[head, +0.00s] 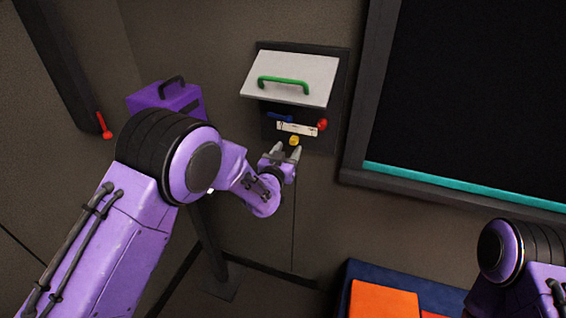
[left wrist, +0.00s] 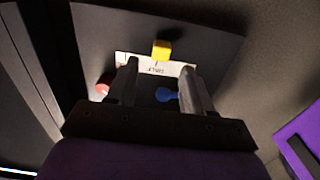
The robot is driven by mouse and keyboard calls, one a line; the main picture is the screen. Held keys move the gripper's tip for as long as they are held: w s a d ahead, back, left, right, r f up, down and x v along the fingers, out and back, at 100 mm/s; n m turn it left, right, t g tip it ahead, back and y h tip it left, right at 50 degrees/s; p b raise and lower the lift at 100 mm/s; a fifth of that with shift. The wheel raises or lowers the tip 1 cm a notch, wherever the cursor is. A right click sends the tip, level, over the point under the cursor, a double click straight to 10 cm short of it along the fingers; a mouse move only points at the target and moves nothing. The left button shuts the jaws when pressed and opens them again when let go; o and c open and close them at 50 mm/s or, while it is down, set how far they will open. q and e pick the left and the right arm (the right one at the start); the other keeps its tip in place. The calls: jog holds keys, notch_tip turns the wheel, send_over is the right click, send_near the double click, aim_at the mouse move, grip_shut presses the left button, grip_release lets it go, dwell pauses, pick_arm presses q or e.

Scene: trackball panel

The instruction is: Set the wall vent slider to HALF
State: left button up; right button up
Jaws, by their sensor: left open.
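The wall vent panel (head: 268,132) is a dark box under a raised pale lid with a green handle. A white label strip (head: 297,128) crosses it, with a small yellow knob (head: 294,141) just below. In the left wrist view the yellow knob (left wrist: 161,50) sits at the edge of the label (left wrist: 150,66), whose lettering is upside down and too small to read. My left gripper (head: 283,154) is open just below the panel. In the left wrist view its fingertips (left wrist: 158,67) are spread, with the knob a little beyond them, not held. My right gripper is out of view.
A blue knob (head: 279,117) and a red knob (head: 322,124) flank the label closely. The raised lid (head: 292,77) overhangs the panel. A purple box (head: 178,99) is on the wall to the left. A dark framed screen (head: 470,90) stands to the right.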

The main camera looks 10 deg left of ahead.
pick_arm(q)
jog(key=s, duration=0.3)
jog(key=s+b, duration=0.1)
jog(key=s, duration=0.1)
jog(key=shift+s+a, duration=0.25)
jog(key=shift+s, duration=0.05)
jog(key=s+a+f+n+g+y+b, duration=0.1)
jog(key=s+a+f+n+g+y, duration=0.15)
jog(key=s+a+f, duration=0.5)
jog(key=s+a+f+n+g+y+b, duration=0.15)
jog(key=s+f+n+g, duration=0.25)
jog(key=s+f, duration=0.7)
jog(key=s+a+f+n+g, duration=0.1)
jog(key=s+a+f+g, duration=0.2)
jog(key=s+f, duration=0.5)
jog(key=s+a+f+g+y+b, duration=0.1)
jog(key=s+a+f+g, duration=0.2)
jog(key=s+f, duration=0.6)
jog(key=s+g, duration=0.2)
jog(key=s, duration=0.5)
jog(key=shift+s+n+y, duration=0.15)
jog(key=shift+n+y, duration=0.15)
jog(key=shift+n, duration=0.05)
